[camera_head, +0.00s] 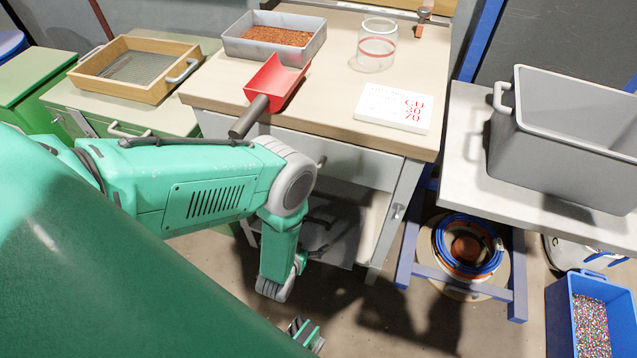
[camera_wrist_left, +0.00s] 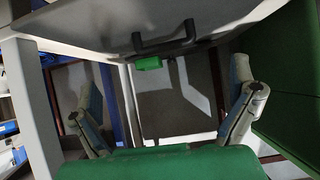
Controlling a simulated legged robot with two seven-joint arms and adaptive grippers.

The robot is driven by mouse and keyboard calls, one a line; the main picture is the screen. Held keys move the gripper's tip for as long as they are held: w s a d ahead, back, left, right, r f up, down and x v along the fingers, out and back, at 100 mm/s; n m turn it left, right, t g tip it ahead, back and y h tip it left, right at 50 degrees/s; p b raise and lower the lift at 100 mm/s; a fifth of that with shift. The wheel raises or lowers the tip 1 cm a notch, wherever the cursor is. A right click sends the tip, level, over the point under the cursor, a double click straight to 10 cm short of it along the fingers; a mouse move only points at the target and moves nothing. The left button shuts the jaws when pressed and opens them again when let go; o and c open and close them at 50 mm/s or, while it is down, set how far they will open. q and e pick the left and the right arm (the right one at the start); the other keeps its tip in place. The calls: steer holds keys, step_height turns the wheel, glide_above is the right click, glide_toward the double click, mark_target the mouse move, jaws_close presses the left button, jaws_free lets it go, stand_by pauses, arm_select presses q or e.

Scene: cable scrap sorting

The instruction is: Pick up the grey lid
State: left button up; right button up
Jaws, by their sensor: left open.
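I cannot make out the grey lid with certainty in either view. My left gripper (camera_head: 306,333) hangs low in front of the workbench, partly cut off at the bottom edge of the head view. In the left wrist view the left gripper (camera_wrist_left: 163,90) has its two fingers spread wide apart, with nothing between them. Ahead of it is a grey panel (camera_wrist_left: 100,25) with a dark handle (camera_wrist_left: 165,40); I cannot tell whether it is a drawer front or the lid. My right gripper is not in view.
The workbench (camera_head: 330,105) holds a grey tray (camera_head: 315,48) of copper granules, a red scoop (camera_head: 272,82), a glass jar (camera_head: 377,50) and a white sign (camera_head: 393,108). A grey bin (camera_head: 560,150) stands on the right table. A wooden sieve (camera_head: 100,62) is at left.

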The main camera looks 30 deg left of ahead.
mark_target(315, 222)
arm_select(q)
steer(key=b+x, duration=0.1)
steer(key=x, duration=0.1)
steer(key=b+x, duration=0.1)
steer(key=x, duration=0.1)
steer(key=b+x, duration=0.1)
steer(key=x, duration=0.2)
steer(key=shift+s+a+f, duration=0.25)
steer(key=shift+a, duration=0.1)
steer(key=shift+w+d+f+b, duration=0.1)
steer(key=shift+w+b, duration=0.1)
steer(key=shift+w, duration=0.2)
steer(key=shift+w+f+b, duration=0.15)
steer(key=shift+w, duration=0.25)
steer(key=b+x, duration=0.2)
steer(key=x, duration=0.1)
steer(key=shift+w+f, duration=0.2)
steer(key=shift+w, duration=0.1)
steer(key=shift+w+a+f+b, duration=0.15)
steer(key=shift+w+a+b, duration=0.15)
steer(key=shift+a, duration=0.05)
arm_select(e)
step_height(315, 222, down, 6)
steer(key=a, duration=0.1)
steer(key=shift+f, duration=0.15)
arm_select(q)
steer(key=shift+d, duration=0.15)
steer(key=c, duration=1.3)
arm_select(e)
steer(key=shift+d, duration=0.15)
